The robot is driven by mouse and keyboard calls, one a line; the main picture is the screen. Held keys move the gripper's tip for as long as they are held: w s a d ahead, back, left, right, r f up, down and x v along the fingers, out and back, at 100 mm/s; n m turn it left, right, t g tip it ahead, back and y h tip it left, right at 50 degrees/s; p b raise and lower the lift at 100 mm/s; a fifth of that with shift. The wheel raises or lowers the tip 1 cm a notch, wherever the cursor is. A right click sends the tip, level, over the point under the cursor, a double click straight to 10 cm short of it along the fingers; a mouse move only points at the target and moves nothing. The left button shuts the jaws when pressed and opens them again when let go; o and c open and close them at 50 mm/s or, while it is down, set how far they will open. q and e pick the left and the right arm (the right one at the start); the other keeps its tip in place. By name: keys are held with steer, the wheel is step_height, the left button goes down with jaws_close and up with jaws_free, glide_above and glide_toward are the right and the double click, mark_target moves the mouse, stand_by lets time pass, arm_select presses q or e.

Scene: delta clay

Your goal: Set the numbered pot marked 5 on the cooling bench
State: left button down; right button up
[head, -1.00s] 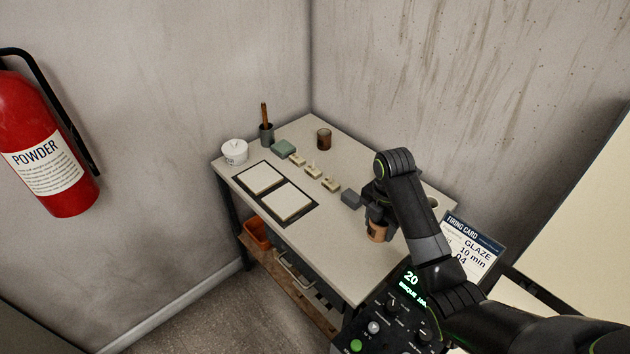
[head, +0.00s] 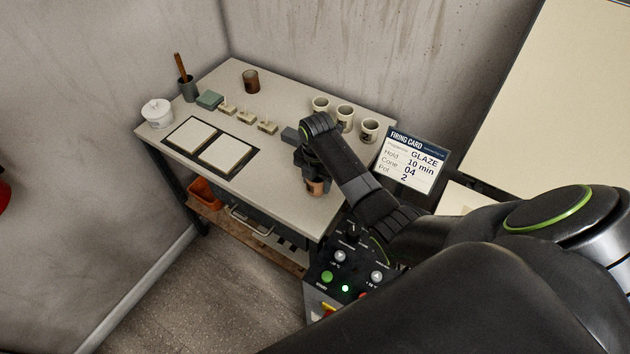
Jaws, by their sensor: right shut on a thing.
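My right gripper (head: 314,172) comes in from the right and is shut on an orange-brown pot (head: 317,188). The pot is at the bench's front right edge, partly hidden by the gripper; I cannot tell whether it touches the top. A dark mark shows on it, but I cannot read a number. The grey-topped bench (head: 284,200) stands in the corner; no label on it is readable. Three cream pots (head: 345,116) with dark marks stand along its back right. A dark brown pot (head: 250,80) stands at the back. My left gripper is not in view.
Two pale tiles (head: 225,153) lie in a dark frame. The firing card (head: 414,162) and control panel (head: 340,270) border the right.

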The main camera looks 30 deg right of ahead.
steer(key=shift+f, duration=0.95)
steer(key=shift+f, duration=0.1)
steer(key=o, duration=1)
step_height(320, 180, up, 12)
steer(key=shift+r, duration=0.15)
